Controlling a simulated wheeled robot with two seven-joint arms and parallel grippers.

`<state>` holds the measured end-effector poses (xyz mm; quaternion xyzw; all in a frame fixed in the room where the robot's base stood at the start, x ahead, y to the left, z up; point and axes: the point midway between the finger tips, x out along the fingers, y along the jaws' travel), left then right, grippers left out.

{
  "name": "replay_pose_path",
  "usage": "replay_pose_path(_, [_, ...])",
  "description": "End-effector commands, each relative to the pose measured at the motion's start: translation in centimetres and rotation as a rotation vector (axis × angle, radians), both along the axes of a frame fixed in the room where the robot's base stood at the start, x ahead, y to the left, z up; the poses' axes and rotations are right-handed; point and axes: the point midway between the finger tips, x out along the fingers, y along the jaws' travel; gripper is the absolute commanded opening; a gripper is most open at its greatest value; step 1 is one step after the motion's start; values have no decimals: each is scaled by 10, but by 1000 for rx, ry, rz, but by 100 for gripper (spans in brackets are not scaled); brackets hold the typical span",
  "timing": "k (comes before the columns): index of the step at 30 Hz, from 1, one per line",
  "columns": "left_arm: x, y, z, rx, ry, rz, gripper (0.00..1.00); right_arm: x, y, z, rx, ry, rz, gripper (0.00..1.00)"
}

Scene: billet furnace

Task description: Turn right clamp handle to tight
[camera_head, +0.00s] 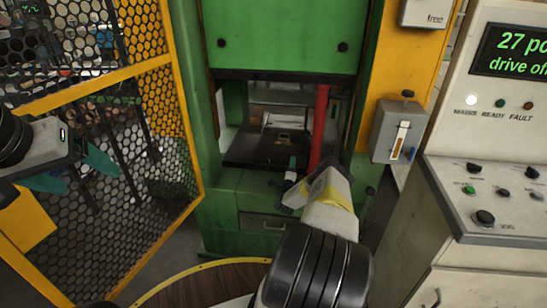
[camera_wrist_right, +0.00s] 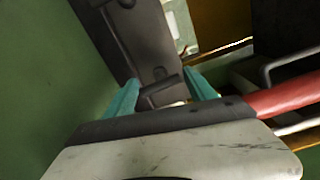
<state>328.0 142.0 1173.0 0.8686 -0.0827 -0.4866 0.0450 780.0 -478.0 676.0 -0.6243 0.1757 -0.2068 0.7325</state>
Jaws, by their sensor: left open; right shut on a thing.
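The right clamp handle appears as a dark bar (camera_wrist_right: 162,91) between the teal fingers of my right gripper (camera_wrist_right: 163,84) in the right wrist view. The fingers sit on either side of it and are shut on it. A dark plate with round bolts (camera_wrist_right: 140,40) lies behind. In the head view my right gripper (camera_head: 292,170) reaches to the front of the green press below its opening; its wrist hides the handle there. My left gripper (camera_head: 80,168) is open and empty at the left, in front of the mesh guard.
The green press (camera_head: 285,40) has a dark bed (camera_head: 255,150) and a red rod (camera_head: 320,125) beside my right gripper. A yellow-framed mesh guard (camera_head: 155,150) stands left. The control console (camera_head: 490,200) on the right reads "drive off". A grey switch box (camera_head: 385,135) hangs on the yellow post.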

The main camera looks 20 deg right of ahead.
Motion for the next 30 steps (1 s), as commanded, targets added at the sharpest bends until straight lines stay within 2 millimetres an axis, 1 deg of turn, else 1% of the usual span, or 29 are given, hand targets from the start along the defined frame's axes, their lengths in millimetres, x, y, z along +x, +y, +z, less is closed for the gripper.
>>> replay_pose_path(8, [0,0,0,0,0,0,78,-1,-1,-1,44,-24,-3,24])
replay_pose_path(19, [0,0,0,0,0,0,78,-1,-1,-1,47,-26,-3,24])
replay_pose_path(20, [0,0,0,0,0,0,78,-1,-1,-1,47,-26,-3,66])
replay_pose_path(22, [0,0,0,0,0,0,78,-1,-1,-1,46,-26,-3,80])
replay_pose_path(23, [0,0,0,0,0,0,78,-1,-1,-1,46,-26,-3,82])
replay_pose_path(30, [0,0,0,0,0,0,78,0,0,-1,45,-26,-1,82])
